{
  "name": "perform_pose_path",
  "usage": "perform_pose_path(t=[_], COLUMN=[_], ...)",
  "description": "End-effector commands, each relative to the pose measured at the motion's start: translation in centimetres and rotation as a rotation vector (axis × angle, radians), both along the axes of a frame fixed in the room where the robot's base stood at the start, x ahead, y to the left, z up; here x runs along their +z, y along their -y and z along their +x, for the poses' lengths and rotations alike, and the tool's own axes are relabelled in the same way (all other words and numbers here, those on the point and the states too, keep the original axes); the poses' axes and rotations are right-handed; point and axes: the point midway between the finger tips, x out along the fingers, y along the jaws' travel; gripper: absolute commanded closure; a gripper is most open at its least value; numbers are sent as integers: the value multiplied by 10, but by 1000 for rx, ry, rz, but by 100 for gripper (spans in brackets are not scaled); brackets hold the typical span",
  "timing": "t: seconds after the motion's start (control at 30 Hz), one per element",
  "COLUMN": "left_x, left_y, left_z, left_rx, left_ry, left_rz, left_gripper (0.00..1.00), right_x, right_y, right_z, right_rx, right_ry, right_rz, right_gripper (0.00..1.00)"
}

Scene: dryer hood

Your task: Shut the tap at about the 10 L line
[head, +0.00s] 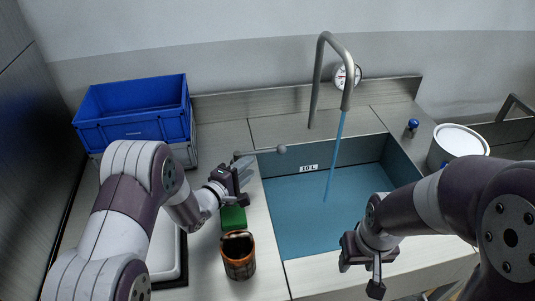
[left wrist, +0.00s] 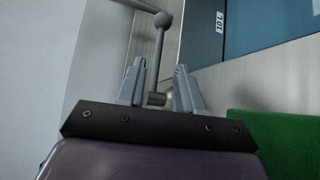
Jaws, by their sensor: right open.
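The steel tap spout (head: 347,75) arches over the sink, and a blue stream (head: 337,150) runs from it into the water (head: 310,210). The water's back edge lies just below the white 10 L label (head: 308,167) on the sink wall; the label also shows in the left wrist view (left wrist: 219,22). The tap lever (head: 262,151) ends in a grey ball and points right over the counter. My left gripper (head: 244,176) is open beside the lever's base end; in the left wrist view the lever (left wrist: 158,52) shows between its fingertips (left wrist: 160,75). My right gripper (head: 361,268) is open and empty over the sink's front.
A green block (head: 233,218) and a dark orange-banded cup (head: 238,258) stand on the counter near my left gripper. A round gauge (head: 346,76) is behind the spout.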

Motion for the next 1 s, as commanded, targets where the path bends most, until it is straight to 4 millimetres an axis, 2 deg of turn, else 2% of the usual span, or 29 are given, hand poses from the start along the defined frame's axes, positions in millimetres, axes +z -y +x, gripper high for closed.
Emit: perform_pose_path(t=[0.2, 0.4, 0.6, 0.87, 0.9, 0.97, 1.0], left_x=[-5, -11, -13, -14, -14, -13, -14], left_y=[32, 51, 59, 60, 60, 60, 60], left_z=[45, 75, 87, 88, 88, 88, 88], left_rx=[-2, 1, 1, 1, 2, 1, 1], left_ry=[1, 2, 1, 0, 0, 0, 0], left_rz=[3, 3, 4, 5, 5, 5, 5], left_gripper=[64, 64, 64, 64, 77, 97, 100], right_x=[9, 13, 14, 14, 14, 14, 14], right_y=[0, 0, 0, 0, 0, 0, 0], right_z=[0, 0, 0, 0, 0, 0, 0], right_rx=[0, 0, 0, 0, 0, 0, 0], right_ry=[0, 0, 0, 0, 0, 0, 0], right_rz=[0, 0, 0, 0, 0, 0, 0], right_gripper=[52, 52, 52, 52, 52, 52, 52])
